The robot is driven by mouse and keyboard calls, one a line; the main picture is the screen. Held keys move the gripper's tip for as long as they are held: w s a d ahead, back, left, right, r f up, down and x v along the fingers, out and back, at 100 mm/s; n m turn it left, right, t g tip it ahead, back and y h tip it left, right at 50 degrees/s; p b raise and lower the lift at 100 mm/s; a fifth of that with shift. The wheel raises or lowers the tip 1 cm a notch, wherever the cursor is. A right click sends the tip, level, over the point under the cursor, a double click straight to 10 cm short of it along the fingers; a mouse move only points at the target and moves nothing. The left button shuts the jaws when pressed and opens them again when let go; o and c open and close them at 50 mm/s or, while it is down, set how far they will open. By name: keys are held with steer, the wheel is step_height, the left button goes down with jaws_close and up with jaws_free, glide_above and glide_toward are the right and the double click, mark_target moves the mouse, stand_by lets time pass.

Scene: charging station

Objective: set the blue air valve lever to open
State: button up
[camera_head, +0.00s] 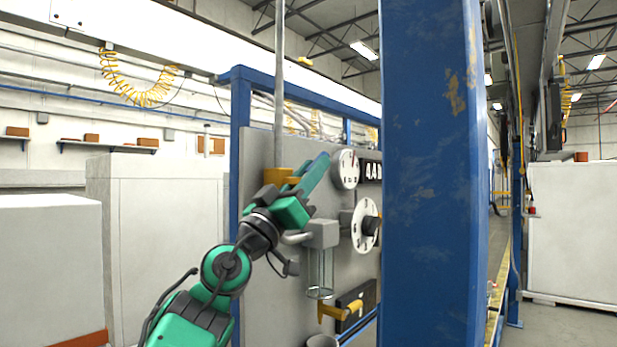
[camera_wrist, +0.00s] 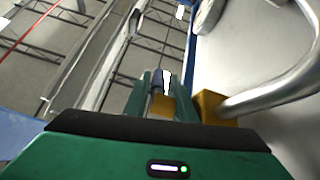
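The brass valve body (camera_head: 279,175) is on the grey panel, at the foot of a vertical pipe. It also shows in the wrist view (camera_wrist: 213,107), right of my fingers. My gripper (camera_head: 312,174) is beside it in the head view, with its fingers pointing up and right. In the wrist view my two green fingers (camera_wrist: 161,88) stand apart. The blue lever (camera_wrist: 156,80) shows between them, with a gap towards the right finger. In the head view the lever is largely hidden by my fingers, so its exact angle is unclear.
A round gauge (camera_head: 345,169), a white dial with a black knob (camera_head: 364,225) and a clear filter bowl (camera_head: 319,270) are close by on the panel. A yellow handle (camera_head: 340,311) is lower down. A wide blue post (camera_head: 430,180) stands to the right.

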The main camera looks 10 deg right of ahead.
steer(key=v, duration=1)
steer(key=shift+a+f, duration=0.25)
steer(key=shift+f, duration=0.05)
steer(key=shift+s, duration=0.1)
